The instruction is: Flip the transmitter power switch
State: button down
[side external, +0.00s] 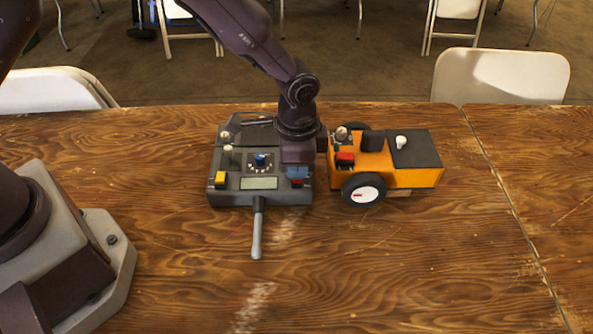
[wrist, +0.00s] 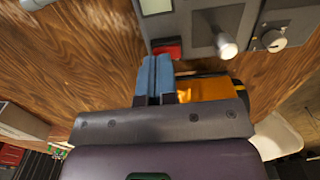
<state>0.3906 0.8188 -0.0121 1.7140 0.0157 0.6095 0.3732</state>
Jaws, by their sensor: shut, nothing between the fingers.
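The transmitter (side external: 236,186) is a grey box on the wooden table, with a display, knobs, a yellow button and a grey rod at its front. It also shows at the top of the wrist view (wrist: 200,32). A red switch (side external: 297,184) sits near its front right corner; it also shows in the wrist view (wrist: 167,47). My gripper (side external: 297,177) is over the transmitter's right side, with blue fingers pressed together and empty. In the wrist view the fingertips (wrist: 156,58) are right beside the red switch; I cannot tell whether they touch it.
An orange wheeled vehicle (side external: 410,178) stands close to the right of the transmitter, beside my gripper. Upright sticks and knobs rise from the transmitter's top. The table (side external: 380,270) is clear in front. White chairs (side external: 500,78) stand behind it.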

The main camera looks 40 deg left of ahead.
jog(key=shift+f, duration=0.55)
jog(key=shift+r, duration=3.55)
jog(key=s+a+r+n+t, duration=0.2)
jog(key=s+a+r+n, duration=0.2)
jog(key=s+a+r, duration=0.4)
jog(key=s+a+r+n+t, duration=0.3)
jog(key=s+a+r+n, duration=0.2)
jog(key=s+a+r, duration=0.3)
jog(key=s+r, duration=0.4)
jog(key=r, duration=0.1)
jog(key=shift+a+r+t, duration=0.3)
jog(key=shift+a+r, duration=0.1)
